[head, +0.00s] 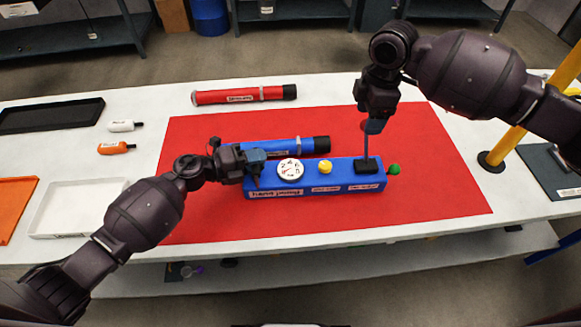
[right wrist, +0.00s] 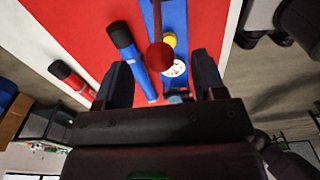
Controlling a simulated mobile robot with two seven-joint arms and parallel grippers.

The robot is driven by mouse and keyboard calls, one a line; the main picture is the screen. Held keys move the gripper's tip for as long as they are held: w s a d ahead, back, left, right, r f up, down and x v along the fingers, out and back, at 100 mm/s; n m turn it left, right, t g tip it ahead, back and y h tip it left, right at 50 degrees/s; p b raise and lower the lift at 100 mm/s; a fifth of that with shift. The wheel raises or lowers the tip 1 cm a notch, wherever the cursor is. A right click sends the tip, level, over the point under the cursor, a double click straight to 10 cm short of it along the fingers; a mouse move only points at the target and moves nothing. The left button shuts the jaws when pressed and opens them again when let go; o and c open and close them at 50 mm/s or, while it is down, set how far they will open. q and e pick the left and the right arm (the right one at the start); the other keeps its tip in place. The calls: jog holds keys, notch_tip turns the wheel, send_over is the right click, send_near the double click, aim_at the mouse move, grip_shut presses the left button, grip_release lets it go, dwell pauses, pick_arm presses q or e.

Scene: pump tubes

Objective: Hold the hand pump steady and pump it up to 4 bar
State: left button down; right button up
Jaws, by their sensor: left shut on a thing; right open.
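The blue hand pump (head: 315,192) lies on the red mat (head: 440,165) and carries a round white gauge (head: 290,169), a yellow knob (head: 325,167) and a green knob (head: 394,169). The gauge reading is too small to tell. A thin upright rod (head: 364,143) rises from the pump's black block (head: 368,166). My left gripper (head: 254,167) is shut on the pump's left end. My right gripper (head: 374,122) is open above the block, near the rod's top. In the right wrist view a red ball (right wrist: 160,57) on the rod shows between the open fingers; contact cannot be told.
A blue tube (head: 270,147) with a black cap lies just behind the pump. A red tube (head: 240,96) lies at the mat's back edge. A white tray (head: 75,208), black tray (head: 50,115) and two small bottles are left. A yellow post (head: 520,125) stands right.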

jog(key=shift+f, duration=1.8)
jog(key=c, duration=1)
jog(key=shift+f, duration=0.25)
jog(key=shift+d, duration=0.1)
jog(key=shift+d+y, duration=0.8)
jog(key=shift+d, duration=0.15)
